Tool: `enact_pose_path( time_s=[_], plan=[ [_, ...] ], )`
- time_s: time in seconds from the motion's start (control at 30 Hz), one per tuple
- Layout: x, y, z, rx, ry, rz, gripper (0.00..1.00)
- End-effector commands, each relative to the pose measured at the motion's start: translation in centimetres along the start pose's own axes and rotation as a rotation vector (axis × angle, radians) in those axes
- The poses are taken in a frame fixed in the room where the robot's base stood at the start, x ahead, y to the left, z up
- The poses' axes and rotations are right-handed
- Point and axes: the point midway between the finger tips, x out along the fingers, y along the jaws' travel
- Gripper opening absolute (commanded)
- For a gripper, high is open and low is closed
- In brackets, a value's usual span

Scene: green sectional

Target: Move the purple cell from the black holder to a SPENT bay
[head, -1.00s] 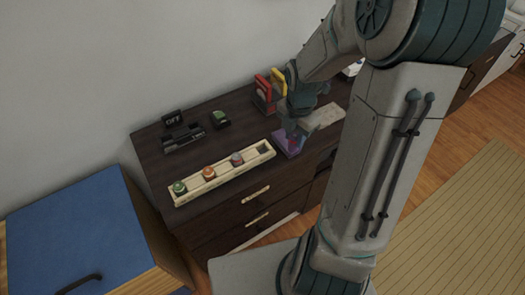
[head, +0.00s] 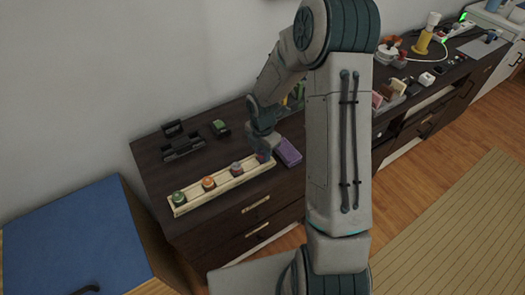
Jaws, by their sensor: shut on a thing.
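A cream rack (head: 222,189) lies along the front of the dark cabinet top. It holds a green-topped cell (head: 179,198), an orange one (head: 208,183) and a greyish-purple one (head: 236,169) in a row. My gripper (head: 264,152) is shut on a small purple cell (head: 263,158), mostly hidden by the fingers, at the rack's right end bay. Whether the cell is seated or just above the bay cannot be told. The black holder (head: 183,147) stands at the back left and looks empty. I cannot read any SPENT label.
A purple block (head: 288,152) lies close to the right of my gripper. A small black box with a green top (head: 220,128) stands behind the rack. A blue-topped cabinet (head: 75,235) is at the left. Several items crowd the counter at the right, partly behind my arm.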

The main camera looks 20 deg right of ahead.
Motion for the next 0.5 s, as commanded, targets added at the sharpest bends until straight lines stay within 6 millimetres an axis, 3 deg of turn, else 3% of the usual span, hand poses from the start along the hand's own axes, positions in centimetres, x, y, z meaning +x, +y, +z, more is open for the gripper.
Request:
enact_pose_path(
  time_s=[0.37,0.4,0.47,0.5],
  plan=[
    [0.68,0.00,0.03,-0.001,-0.001,0.001,0.03],
    [0.64,0.00,0.03,-0.001,-0.001,0.001,0.35],
    [0.59,-0.01,0.04,-0.001,-0.001,0.001,0.51],
    [0.59,-0.01,0.03,-0.001,-0.001,0.001,0.51]
  ],
)
